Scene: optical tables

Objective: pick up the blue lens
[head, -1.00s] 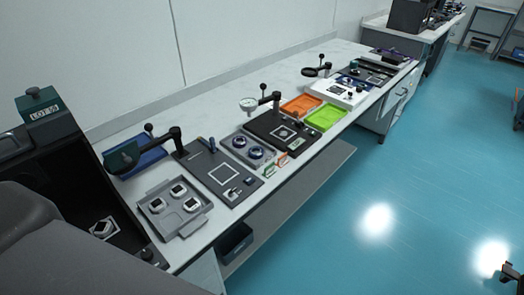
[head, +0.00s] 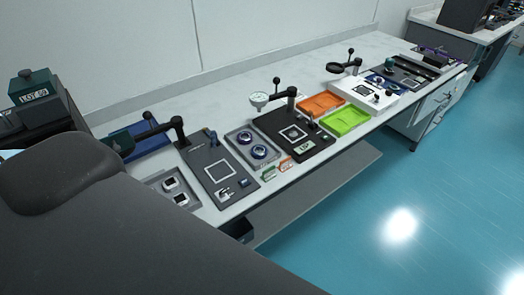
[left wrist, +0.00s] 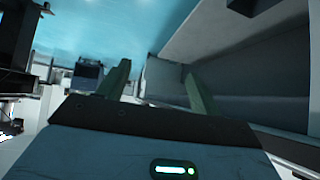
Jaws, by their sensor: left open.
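Two round lenses with dark blue rims, one at the back (head: 245,137) and one at the front (head: 259,151), sit in a grey tray (head: 236,150) on the bench in the head view. I cannot tell them apart by colour. My left gripper (left wrist: 157,88) shows in the left wrist view with its two fingers apart and nothing between them. It points at the floor and bench side, and no lens is visible there. In the head view my dark arm link hides the lower left and the left gripper itself. My right gripper is not in view.
Orange (head: 321,104) and green (head: 345,120) trays stand farther right. Small cards (head: 287,164) stand at the bench's front edge.

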